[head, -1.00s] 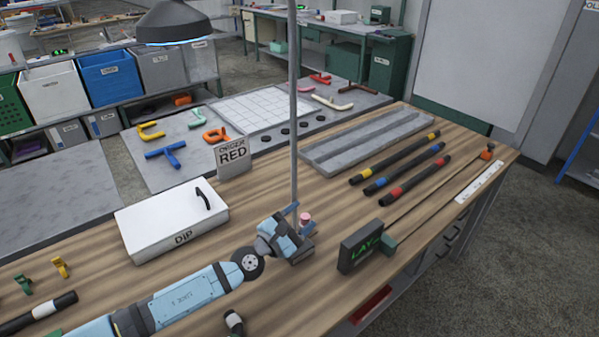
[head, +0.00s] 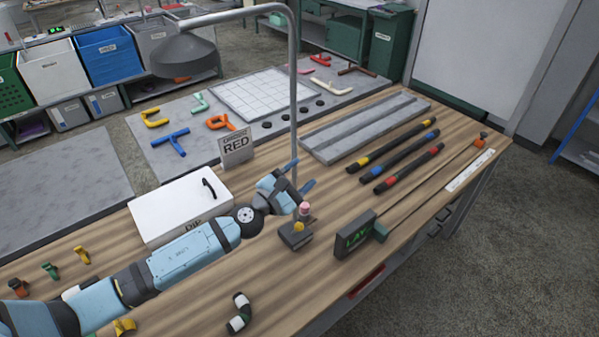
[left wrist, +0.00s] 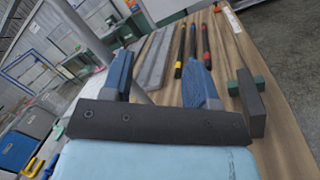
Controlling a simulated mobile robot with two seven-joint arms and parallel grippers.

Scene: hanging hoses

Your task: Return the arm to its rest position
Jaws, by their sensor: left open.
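My left gripper (head: 299,176) is raised above the wooden bench, just behind and above a small grey block (head: 293,236) with a pink-topped post and a yellow part. Its two blue fingers are spread apart. In the left wrist view the left gripper (left wrist: 160,80) shows the same wide gap, with nothing held between the fingers. My left arm reaches in from the lower left, over the bench's near side. My right gripper is not in view.
A lamp pole (head: 293,120) stands close behind the gripper. A white DIP box (head: 170,212) is left of it, and a dark LAY display (head: 354,236) right. Banded hoses (head: 408,168) lie farther right. A short bent hose (head: 239,313) lies in front.

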